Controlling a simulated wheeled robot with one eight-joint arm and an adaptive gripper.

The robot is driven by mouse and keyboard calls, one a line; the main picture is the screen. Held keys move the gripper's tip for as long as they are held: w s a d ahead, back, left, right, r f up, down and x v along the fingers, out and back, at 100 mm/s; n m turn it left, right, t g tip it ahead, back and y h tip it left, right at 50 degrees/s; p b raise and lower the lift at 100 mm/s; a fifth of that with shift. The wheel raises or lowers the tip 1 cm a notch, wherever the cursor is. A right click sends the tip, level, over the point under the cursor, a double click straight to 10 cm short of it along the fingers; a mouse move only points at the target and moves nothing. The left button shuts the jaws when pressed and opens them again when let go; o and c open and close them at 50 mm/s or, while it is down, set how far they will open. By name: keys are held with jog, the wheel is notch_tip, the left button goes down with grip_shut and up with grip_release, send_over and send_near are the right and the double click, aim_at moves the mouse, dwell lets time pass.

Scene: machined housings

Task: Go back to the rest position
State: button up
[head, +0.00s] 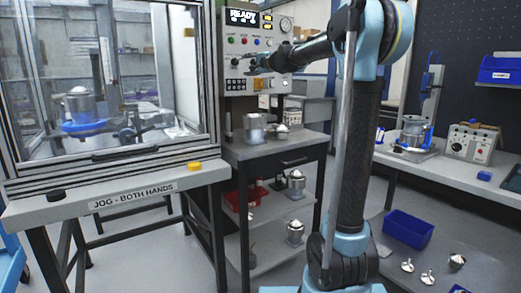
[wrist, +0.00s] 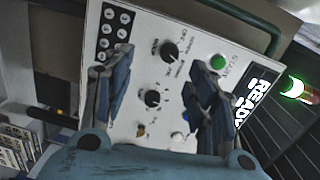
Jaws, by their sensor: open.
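My gripper (head: 256,64) is at the end of my raised arm, in front of the control panel (head: 238,44) beside the glass-fronted machine. In the wrist view my gripper (wrist: 166,72) has its two blue fingers apart, with nothing between them. The panel face (wrist: 190,62) lies behind the fingers, tilted in the picture, with black knobs and a green button (wrist: 218,62). A gap seems to separate the fingertips from the panel, but I cannot tell how wide. The panel's display (head: 243,17) reads READY, and it also shows in the wrist view (wrist: 258,92).
The enclosure (head: 110,150) stands left, its front bar (head: 120,190) marked JOG - BOTH HANDS. A shelved stand (head: 270,152) holds metal housings (head: 254,128). At right, a bench (head: 450,170) carries a tester (head: 473,142). A blue bin (head: 408,229) sits below it.

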jog(key=s+d+f+n+g+h, duration=0.1)
jog(key=s+d+f+n+g, duration=0.25)
jog(key=s+f, duration=0.85)
jog(key=s+d+f+n+g+h, duration=0.1)
jog(key=s+d+f+n+g, duration=0.25)
jog(key=s+f, duration=0.85)
jog(key=s+d+f+n+g+h, duration=0.1)
jog(key=s+d+f+h, duration=0.1)
jog(key=s+d+f, duration=0.4)
jog(key=s+d+f+n+g+h, duration=0.1)
jog(key=s+d+f, duration=0.5)
jog(key=s+f, duration=0.6)
jog(key=s+d+f+g+h, duration=0.2)
jog(key=s+d+f+h, duration=0.3)
jog(key=s+f, duration=0.4)
jog(key=s+d, duration=0.1)
jog(key=s, duration=0.2)
jog(key=shift+s+n+g, duration=0.3)
jog(key=shift+n, duration=0.1)
jog(key=shift+f, duration=0.1)
jog(key=shift+w+f, duration=0.2)
jog(key=shift+w, duration=0.25)
